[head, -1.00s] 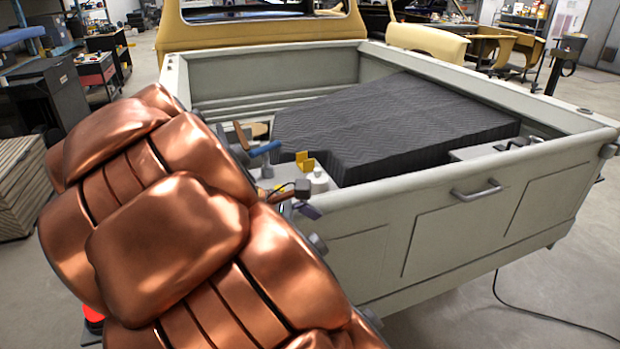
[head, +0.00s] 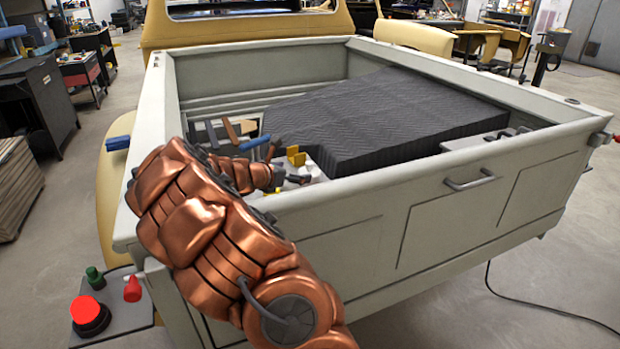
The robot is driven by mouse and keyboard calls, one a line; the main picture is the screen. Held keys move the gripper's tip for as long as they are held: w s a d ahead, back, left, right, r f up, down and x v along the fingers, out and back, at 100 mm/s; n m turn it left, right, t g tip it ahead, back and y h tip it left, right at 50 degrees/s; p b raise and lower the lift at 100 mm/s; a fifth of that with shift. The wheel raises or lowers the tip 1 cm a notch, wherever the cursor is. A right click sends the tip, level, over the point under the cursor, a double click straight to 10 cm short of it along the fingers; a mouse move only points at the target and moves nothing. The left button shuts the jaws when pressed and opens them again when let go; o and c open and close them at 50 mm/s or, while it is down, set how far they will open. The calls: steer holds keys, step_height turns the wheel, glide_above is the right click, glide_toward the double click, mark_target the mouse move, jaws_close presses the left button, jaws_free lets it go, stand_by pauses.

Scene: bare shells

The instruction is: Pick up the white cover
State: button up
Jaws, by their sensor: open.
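My copper-coloured arm reaches over the left end of the truck's tailgate into the bed in the head view. My gripper (head: 288,178) is down inside the bed, just behind the tailgate, small and partly hidden. It is open. A small whitish thing (head: 313,170), possibly the white cover, shows just right of the gripper, close to a yellow block (head: 296,156). Its lower part is hidden by the tailgate. I cannot tell whether the gripper touches it.
The pale tailgate (head: 470,200) is a raised wall in front. A dark ridged slab (head: 400,115) fills much of the bed. A blue-handled thing (head: 255,142) lies left of the yellow block. A red button (head: 88,312) is at lower left.

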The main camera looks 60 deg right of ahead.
mark_target(307, 172)
steer(key=shift+w+d+f, duration=0.2)
steer(key=shift+w+f, duration=0.1)
steer(key=shift+f, duration=0.15)
steer(key=shift+d+f, duration=0.1)
steer(key=shift+d, duration=0.1)
steer(key=shift+s+p+x, duration=0.15)
steer(key=shift+p+x, duration=0.35)
steer(key=shift+x, duration=0.95)
steer(key=shift+s+p+x, duration=0.15)
steer(key=shift+p+x, duration=0.3)
steer(key=shift+x, duration=1.05)
steer(key=shift+d+f, duration=0.3)
steer(key=shift+d, duration=0.25)
steer(key=shift+c, duration=0.3)
steer(key=c, duration=0.8)
steer(key=shift+r, duration=0.15)
